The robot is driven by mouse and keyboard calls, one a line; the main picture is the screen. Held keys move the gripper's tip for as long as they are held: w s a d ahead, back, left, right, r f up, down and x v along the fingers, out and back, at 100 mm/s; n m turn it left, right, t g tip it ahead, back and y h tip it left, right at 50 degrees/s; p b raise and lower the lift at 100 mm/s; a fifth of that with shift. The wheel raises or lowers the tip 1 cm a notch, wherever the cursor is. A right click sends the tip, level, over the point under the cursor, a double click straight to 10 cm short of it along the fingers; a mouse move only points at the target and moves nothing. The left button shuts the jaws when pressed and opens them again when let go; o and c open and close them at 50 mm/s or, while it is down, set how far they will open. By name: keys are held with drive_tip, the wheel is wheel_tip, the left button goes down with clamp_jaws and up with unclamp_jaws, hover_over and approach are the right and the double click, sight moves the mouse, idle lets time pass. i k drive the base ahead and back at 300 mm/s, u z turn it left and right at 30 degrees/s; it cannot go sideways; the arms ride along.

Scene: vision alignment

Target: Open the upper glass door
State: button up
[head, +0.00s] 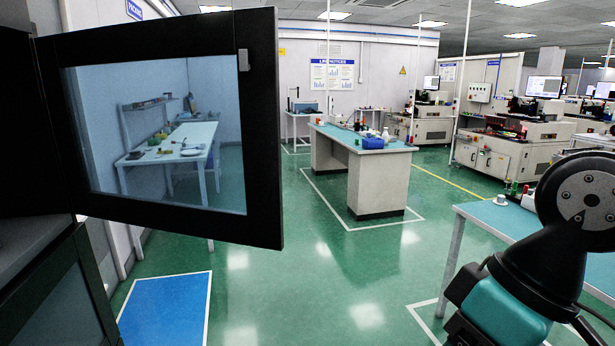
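The upper glass door (262,150) has a black frame around a clear pane and a small grey handle or catch (243,60) near its top right corner. It stands swung out from the dark cabinet (25,260) at the left edge of the head view. The room behind shows through its pane. A lower framed glass panel (62,305) shows below it on the cabinet. My arm, with a grey round joint and a teal link, is at the lower right, well apart from the door. My gripper is not in view.
A blue floor mat (165,310) lies below the door. A teal-topped bench (360,150) stands mid-room, and another table (500,215) is at the right by my arm. Machines (515,140) line the back right. Green floor between the door and the benches is clear.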

sight(255, 29)
drive_tip(key=z, duration=0.85)
drive_tip(key=i, duration=2.95)
drive_tip(key=u, duration=2.65)
